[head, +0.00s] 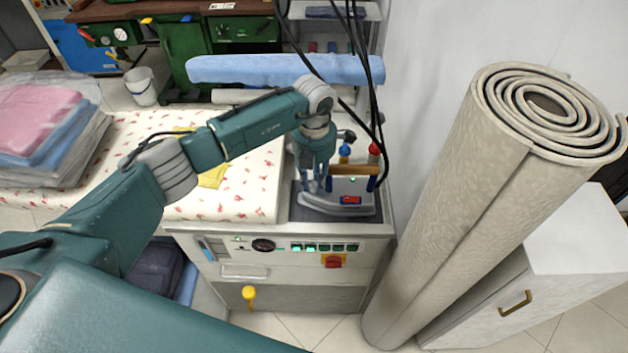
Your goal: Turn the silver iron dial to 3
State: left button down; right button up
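The silver iron (338,206) rests on a dark pad at the right end of the ironing station. It has a wooden handle (352,170) on blue posts and a red piece on its side. My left gripper (318,186) points down over the left part of the iron, beside the handle. Its two fingertips look apart, with a small gap between them. I cannot make out the iron's dial or its numbers; the gripper covers that part of the iron. I cannot tell whether the fingers touch the iron. My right gripper is not in view.
Black hoses (381,100) hang close to the right of the iron. A rolled carpet (485,190) leans at the right. A blue padded board (285,69) lies behind. Bagged folded laundry (45,130) sits at the left. The station's front panel (285,270) has buttons and a red switch.

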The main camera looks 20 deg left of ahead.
aim_at(314, 185)
pick_arm(q)
jog(key=m+b, duration=0.3)
jog(key=b, duration=0.2)
jog(key=shift+w+f, duration=0.1)
jog(key=shift+f, duration=0.1)
jog(key=shift+r+m+b, duration=0.2)
jog(key=shift+m+b, duration=0.15)
jog(key=shift+m, duration=0.35)
jog(key=shift+r, duration=0.1)
jog(key=c, duration=1.5)
grip_release()
jog(key=shift+r, duration=0.1)
notch_tip(314, 185, up, 12)
jog(key=shift+f, duration=0.1)
